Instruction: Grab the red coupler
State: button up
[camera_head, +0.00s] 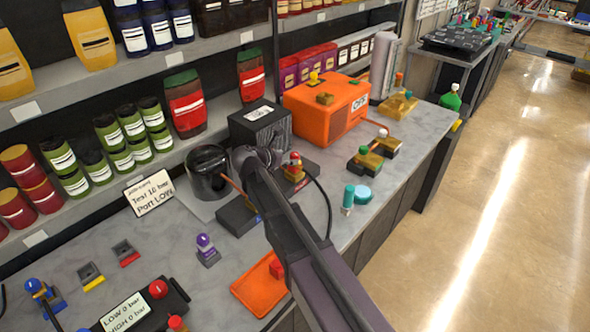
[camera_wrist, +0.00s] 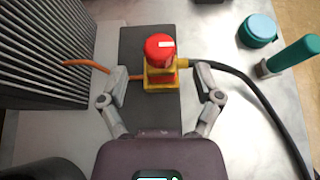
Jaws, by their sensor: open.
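The red coupler (camera_wrist: 159,47) has a round red top with a white mark and a yellow body. In the wrist view it stands upright on a dark grey block (camera_wrist: 150,105), ahead of my gripper (camera_wrist: 162,76). The two grey fingers are open, one on each side and nearer the camera, with gaps visible between them and the coupler. In the head view the coupler (camera_head: 295,163) shows just right of the end of my arm, which hides most of the gripper. An orange hose runs out to the left and a black hose to the right.
A black ribbed box (camera_head: 260,128) and an orange machine (camera_head: 327,108) stand behind. A dark round pot (camera_head: 208,172) is at the left. A teal cylinder (camera_head: 348,197) and teal disc (camera_head: 363,194) stand right. A purple coupler (camera_head: 205,246) and orange tray (camera_head: 256,290) are nearer.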

aim_at(292, 156)
jog(key=shift+b+x, duration=0.8)
jog(key=shift+x, duration=1.4)
jog(key=shift+r, duration=0.1)
jog(key=shift+c, duration=0.2)
grip_shut()
